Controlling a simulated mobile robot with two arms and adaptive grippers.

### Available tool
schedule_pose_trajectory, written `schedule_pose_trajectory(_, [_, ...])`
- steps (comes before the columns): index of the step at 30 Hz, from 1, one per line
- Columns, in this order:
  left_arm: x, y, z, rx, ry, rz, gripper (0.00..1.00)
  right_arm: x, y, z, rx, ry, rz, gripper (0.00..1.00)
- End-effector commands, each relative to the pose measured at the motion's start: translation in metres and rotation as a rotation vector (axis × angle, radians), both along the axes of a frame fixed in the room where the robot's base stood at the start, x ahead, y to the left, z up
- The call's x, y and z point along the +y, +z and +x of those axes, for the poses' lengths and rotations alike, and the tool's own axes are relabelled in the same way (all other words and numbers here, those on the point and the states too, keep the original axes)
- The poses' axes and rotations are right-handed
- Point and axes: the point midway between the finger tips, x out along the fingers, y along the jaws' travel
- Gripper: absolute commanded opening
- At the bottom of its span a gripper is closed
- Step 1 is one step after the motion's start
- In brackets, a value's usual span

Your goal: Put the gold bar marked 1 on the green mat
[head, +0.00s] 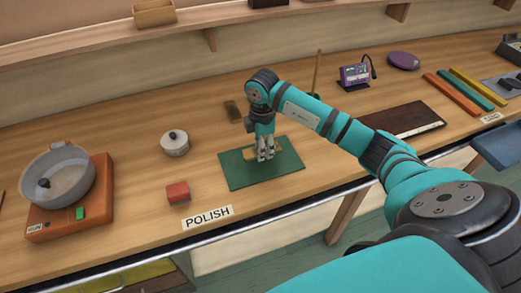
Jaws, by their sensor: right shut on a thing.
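The green mat (236,178) lies on the bench top near its front edge. My right gripper (265,156) points down over the middle of the mat, its fingers shut on a small gold bar (249,157). The bar's left end shows at the mat's surface; the fingers hide the rest. I cannot tell whether it touches the mat, and no mark on it can be read. A darker, brownish-gold bar (232,110) lies on the bench behind the mat. My left gripper is not in view.
A red block (178,192) and a round white pot (174,143) stand left of the mat. A "POLISH" label (207,217) sits in front. A bowl (58,178) on an orange base (96,209) is far left. A dark board (403,122) lies to the right.

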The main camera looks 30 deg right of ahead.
Motion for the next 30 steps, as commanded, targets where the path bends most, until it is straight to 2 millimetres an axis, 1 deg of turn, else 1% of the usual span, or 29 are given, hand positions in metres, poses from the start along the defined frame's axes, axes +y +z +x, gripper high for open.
schedule_pose_trajectory(1, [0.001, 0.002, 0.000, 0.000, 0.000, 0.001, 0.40, 0.002, 0.002, 0.004, -0.002, 0.000, 0.001, 0.00])
schedule_pose_trajectory(4, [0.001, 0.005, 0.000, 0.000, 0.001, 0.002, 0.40, 0.001, -0.002, 0.006, 0.000, 0.001, -0.001, 0.00])
schedule_pose_trajectory(9, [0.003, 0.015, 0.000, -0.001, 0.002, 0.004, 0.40, 0.002, -0.023, 0.006, 0.002, 0.000, -0.001, 0.00])
schedule_pose_trajectory(12, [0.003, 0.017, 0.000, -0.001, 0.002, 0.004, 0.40, 0.002, -0.032, 0.006, 0.000, 0.001, 0.000, 0.00])
schedule_pose_trajectory(23, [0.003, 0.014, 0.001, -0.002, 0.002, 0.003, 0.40, 0.001, -0.038, 0.006, -0.002, 0.002, 0.000, 0.00])
schedule_pose_trajectory(24, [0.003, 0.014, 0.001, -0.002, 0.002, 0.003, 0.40, 0.001, -0.039, 0.005, 0.000, 0.002, -0.001, 0.41])
schedule_pose_trajectory(29, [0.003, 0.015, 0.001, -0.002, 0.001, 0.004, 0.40, 0.001, -0.038, 0.005, 0.000, 0.001, -0.001, 0.61])
schedule_pose_trajectory(30, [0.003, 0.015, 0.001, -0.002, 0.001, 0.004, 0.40, 0.001, -0.038, 0.005, 0.000, 0.001, -0.001, 0.61])
